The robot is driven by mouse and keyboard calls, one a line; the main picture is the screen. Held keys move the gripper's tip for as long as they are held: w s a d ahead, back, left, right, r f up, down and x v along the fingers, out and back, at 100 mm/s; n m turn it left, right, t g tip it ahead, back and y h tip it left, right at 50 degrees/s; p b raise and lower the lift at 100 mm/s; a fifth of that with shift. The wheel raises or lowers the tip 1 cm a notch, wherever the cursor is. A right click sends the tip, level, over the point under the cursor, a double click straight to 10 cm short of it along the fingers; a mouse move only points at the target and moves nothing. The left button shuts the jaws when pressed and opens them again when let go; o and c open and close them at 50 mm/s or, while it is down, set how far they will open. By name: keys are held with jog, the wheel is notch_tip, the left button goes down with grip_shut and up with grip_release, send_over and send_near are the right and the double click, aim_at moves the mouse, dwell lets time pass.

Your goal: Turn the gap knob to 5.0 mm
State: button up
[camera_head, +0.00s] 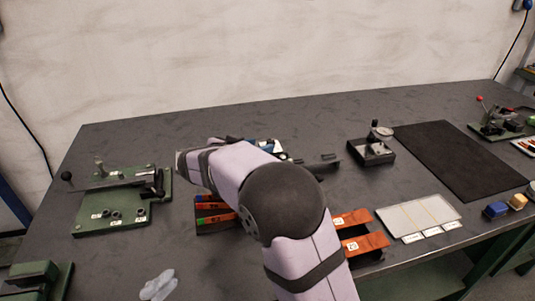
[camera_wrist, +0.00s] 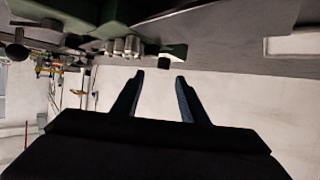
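A green bench device (camera_head: 112,220) with a long lever and a black ball handle stands at the left of the table in the head view. Small round parts and white labels sit on its front. I cannot tell which part is the gap knob, and no 5.0 mm reading is legible. In the wrist view, a green body (camera_wrist: 92,12) with several short metallic cylinders and a dark block fills the upper left. My gripper (camera_wrist: 159,74) is open and empty, its two dark fingers apart below that block. In the head view my arm hides the gripper.
Orange-red trays (camera_head: 361,245), a pale panel (camera_head: 418,216) and a black mat (camera_head: 455,158) lie to the right. A small dial fixture (camera_head: 371,152) stands at the back. A crumpled pale cloth (camera_head: 158,285) lies front left. The table's back left is clear.

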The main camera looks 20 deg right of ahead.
aim_at(270, 142)
jog(key=shift+w+a, duration=0.25)
jog(key=shift+p+x, duration=1.05)
jog(key=shift+x, duration=2.65)
grip_shut()
